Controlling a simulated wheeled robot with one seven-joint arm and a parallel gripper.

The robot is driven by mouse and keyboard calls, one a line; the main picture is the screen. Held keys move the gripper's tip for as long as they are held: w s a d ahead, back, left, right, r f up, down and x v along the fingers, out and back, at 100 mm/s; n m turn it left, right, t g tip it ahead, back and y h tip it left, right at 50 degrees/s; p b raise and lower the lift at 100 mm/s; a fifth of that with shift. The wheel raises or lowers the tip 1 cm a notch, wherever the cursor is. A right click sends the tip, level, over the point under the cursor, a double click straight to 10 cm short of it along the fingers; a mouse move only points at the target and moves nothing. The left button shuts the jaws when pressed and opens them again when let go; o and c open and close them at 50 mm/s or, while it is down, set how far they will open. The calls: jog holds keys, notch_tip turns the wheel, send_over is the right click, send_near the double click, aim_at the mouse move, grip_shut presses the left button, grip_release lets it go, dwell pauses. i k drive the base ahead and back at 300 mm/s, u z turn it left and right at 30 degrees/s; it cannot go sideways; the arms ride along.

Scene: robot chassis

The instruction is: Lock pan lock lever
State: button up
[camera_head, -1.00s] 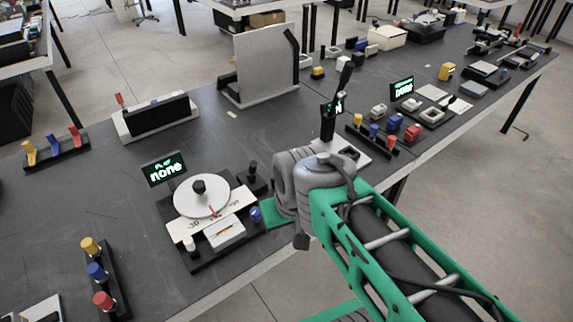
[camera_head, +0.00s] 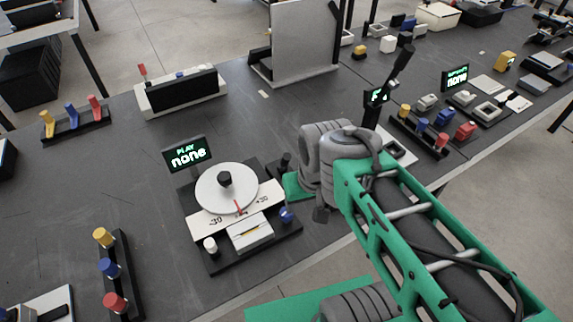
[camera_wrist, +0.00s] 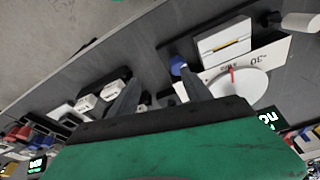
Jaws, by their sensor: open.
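The pan station has a white dial (camera_head: 226,190) with a black knob, a red pointer and a -30 to 30 scale. Its small screen (camera_head: 188,154) reads "PLAY none". Along it are a blue-tipped knob (camera_head: 286,215), a white-tipped knob (camera_head: 210,245) and a short black lever (camera_head: 285,163). I cannot tell which is the pan lock lever. In the wrist view my gripper (camera_wrist: 158,78) is open and empty, its fingers apart. The blue knob (camera_wrist: 178,65) shows close to the right fingertip; contact is unclear. In the head view my arm hides the fingers.
A white block (camera_head: 250,234) sits at the station's front. A rack of coloured levers (camera_head: 112,270) stands at left. A black upright lever (camera_head: 385,88) and another coloured-lever rack (camera_head: 420,132) stand right of my arm.

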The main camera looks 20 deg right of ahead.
aim_at(285, 159)
jog(key=z, duration=0.65)
jog(key=k, duration=1.4)
jog(key=u, duration=1.1)
jog(key=i, duration=1)
